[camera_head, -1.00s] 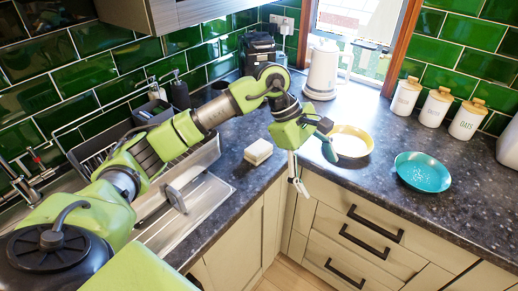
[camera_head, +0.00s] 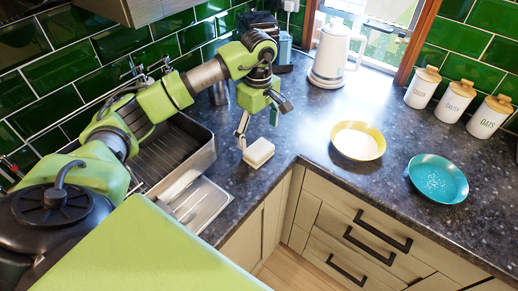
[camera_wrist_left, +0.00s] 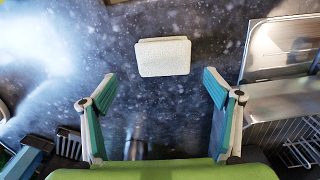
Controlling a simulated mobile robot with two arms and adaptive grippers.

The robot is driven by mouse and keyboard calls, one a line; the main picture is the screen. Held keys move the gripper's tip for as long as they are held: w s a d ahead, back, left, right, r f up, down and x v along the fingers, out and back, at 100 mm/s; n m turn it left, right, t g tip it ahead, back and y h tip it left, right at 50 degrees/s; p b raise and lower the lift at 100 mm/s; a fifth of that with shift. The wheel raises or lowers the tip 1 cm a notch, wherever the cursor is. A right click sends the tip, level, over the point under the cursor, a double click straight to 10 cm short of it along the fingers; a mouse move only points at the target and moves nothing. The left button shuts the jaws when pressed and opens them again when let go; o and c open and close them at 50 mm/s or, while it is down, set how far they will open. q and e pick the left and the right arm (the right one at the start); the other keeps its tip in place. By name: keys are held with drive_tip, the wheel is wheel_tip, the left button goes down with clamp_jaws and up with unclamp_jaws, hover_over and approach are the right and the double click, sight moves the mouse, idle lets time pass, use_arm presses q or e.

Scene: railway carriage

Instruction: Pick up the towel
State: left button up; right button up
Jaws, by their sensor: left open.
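The towel (camera_head: 259,152) is a small folded cream block lying on the dark speckled counter (camera_head: 318,120), near its inner corner edge. It also shows in the left wrist view (camera_wrist_left: 163,57), ahead of the fingertips and roughly centred between them. My left gripper (camera_head: 246,130) hangs just above and behind the towel in the head view. Its two fingers are spread with nothing between them, as the left wrist view (camera_wrist_left: 160,86) shows. One finger partly overlaps the towel's left side in the head view. My right gripper is out of view.
A metal sink with a drainboard (camera_head: 203,203) is left of the towel. A yellow bowl (camera_head: 358,141), a teal bowl (camera_head: 438,179), a white kettle (camera_head: 332,56) and lidded canisters (camera_head: 455,102) stand to the right. The counter between towel and yellow bowl is clear.

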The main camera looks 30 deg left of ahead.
sight(257, 146)
use_arm(q)
drive_tip(key=f+p, duration=0.1)
drive_tip(key=f, duration=0.1)
drive_tip(key=shift+s+a+f+p, duration=0.1)
drive_tip(key=shift+s+f+p, duration=0.1)
drive_tip(key=shift+f+p, duration=0.15)
wheel_tip(257, 146, down, 2)
drive_tip(key=shift+s+a+f+p, duration=0.1)
drive_tip(key=shift+f+p, duration=0.05)
drive_tip(key=shift+p, duration=0.4)
drive_tip(key=shift+f, duration=0.65)
drive_tip(key=c, duration=1)
drive_tip(key=shift+c, duration=1)
drive_tip(key=shift+r, duration=0.1)
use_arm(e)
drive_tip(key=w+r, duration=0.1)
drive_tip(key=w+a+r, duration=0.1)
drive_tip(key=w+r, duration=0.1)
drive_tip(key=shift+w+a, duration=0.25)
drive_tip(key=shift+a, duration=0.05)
